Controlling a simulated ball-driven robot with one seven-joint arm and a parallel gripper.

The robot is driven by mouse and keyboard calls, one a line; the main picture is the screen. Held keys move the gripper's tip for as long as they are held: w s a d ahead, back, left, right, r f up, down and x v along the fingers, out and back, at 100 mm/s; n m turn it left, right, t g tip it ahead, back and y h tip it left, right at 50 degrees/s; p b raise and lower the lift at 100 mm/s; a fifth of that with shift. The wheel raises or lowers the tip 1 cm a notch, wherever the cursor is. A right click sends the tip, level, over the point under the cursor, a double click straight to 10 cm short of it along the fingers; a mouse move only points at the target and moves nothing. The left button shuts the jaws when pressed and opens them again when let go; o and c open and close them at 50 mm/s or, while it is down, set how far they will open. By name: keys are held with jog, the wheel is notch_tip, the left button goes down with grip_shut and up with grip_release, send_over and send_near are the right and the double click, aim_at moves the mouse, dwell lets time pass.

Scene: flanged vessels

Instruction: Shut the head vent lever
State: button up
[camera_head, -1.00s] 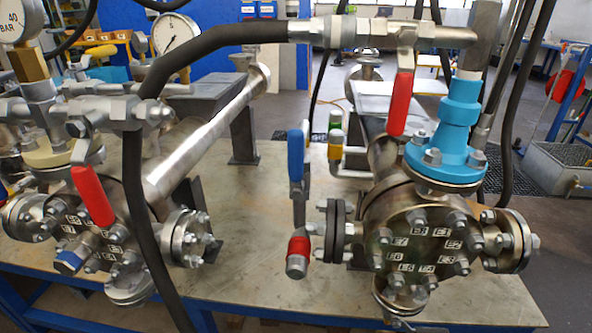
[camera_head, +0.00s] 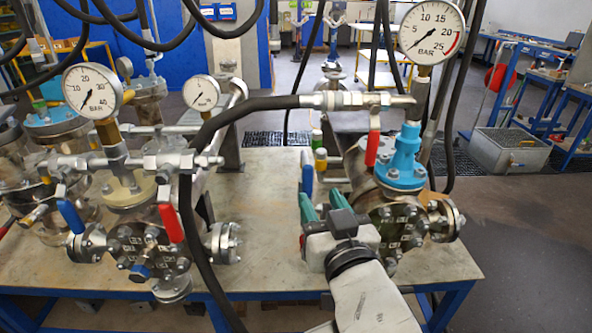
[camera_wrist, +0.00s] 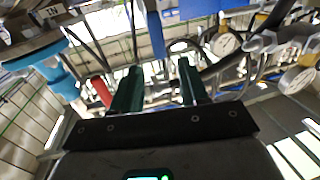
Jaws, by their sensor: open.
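The right vessel (camera_head: 405,222) has a turquoise neck (camera_head: 404,160) on top. A red lever (camera_head: 372,147) hangs down from the pipe at that neck; it also shows in the wrist view (camera_wrist: 102,92). A blue lever (camera_head: 307,175) stands upright at the vessel's left side. In the wrist view, a blue bar (camera_wrist: 156,36) lies between the finger lines; it looks like this lever. No label shows which one is the head vent lever. My gripper (camera_head: 322,203) is open, its green fingers just in front of and below the blue lever. Contact cannot be told. The fingers also show in the wrist view (camera_wrist: 160,68).
The left vessel (camera_head: 135,250) carries a red lever (camera_head: 171,222), a blue lever (camera_head: 71,216) and a gauge (camera_head: 92,90). A black hose (camera_head: 190,200) arches between the vessels. Bare tabletop (camera_head: 262,240) lies between them. A large gauge (camera_head: 432,32) stands above the right vessel.

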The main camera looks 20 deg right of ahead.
aim_at(309, 177)
jog(key=w, duration=0.3)
jog(key=w+p, duration=0.1)
jog(key=w, duration=0.2)
jog(key=w+d, duration=0.1)
jog(key=w, duration=0.2)
jog(key=shift+w+d, duration=0.1)
grip_shut()
dwell(0.3)
